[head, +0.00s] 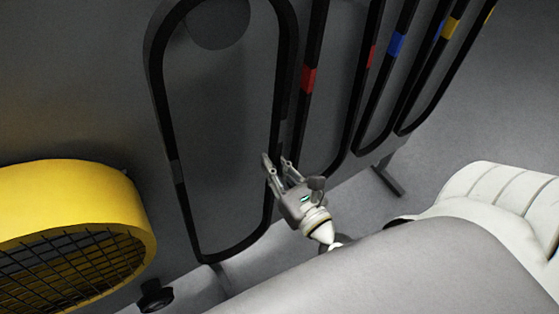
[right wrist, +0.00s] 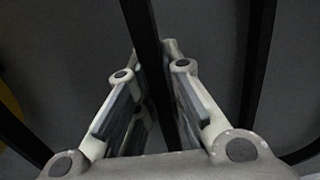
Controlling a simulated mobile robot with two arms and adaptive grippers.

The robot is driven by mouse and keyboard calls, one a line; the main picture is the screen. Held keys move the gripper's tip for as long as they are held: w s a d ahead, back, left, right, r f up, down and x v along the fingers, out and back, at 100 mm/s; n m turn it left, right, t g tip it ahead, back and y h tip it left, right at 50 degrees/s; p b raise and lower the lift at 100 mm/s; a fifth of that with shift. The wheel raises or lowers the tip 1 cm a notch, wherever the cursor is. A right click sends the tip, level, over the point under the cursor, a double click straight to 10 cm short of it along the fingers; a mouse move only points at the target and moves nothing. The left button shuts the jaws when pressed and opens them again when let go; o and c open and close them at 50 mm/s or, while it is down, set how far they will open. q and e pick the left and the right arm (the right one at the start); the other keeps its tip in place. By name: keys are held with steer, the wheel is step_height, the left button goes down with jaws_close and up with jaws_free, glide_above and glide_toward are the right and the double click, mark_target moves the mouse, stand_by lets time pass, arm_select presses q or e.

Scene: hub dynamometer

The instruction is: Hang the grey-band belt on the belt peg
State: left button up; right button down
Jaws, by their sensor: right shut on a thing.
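The grey-band belt (head: 167,115) is a long black loop in the left half of the head view, with grey bands on its two sides. My right gripper (head: 276,165) is shut on its right strand, below the right-hand band. In the right wrist view the black strand (right wrist: 143,35) passes between the fingers (right wrist: 147,105). A round grey disc (head: 218,22), perhaps the end of the belt peg, shows inside the loop's top. I cannot tell whether the belt rests on it. My left gripper is not in view.
Belts with red (head: 309,79), blue (head: 396,44) and yellow (head: 451,28) bands hang in a row to the right, close to my right gripper. A yellow drum-shaped housing with a black grille (head: 75,268) stands at lower left. Grey floor is clear at upper right.

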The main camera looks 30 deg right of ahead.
mark_target(254, 143)
steer(key=shift+w+a+p, duration=0.1)
steer(key=shift+w+p, duration=1.3)
steer(key=shift+w, duration=2)
steer(key=shift+w+f, duration=0.15)
steer(key=shift+f+b, duration=0.35)
steer(key=shift+b, duration=0.2)
steer(key=shift+f, duration=0.3)
steer(key=shift+r, duration=0.1)
steer(key=shift+b, duration=0.3)
steer(key=shift+f+b, duration=0.3)
steer(key=shift+f, duration=0.1)
steer(key=c, duration=1.5)
jaws_free()
steer(key=shift+f, duration=0.1)
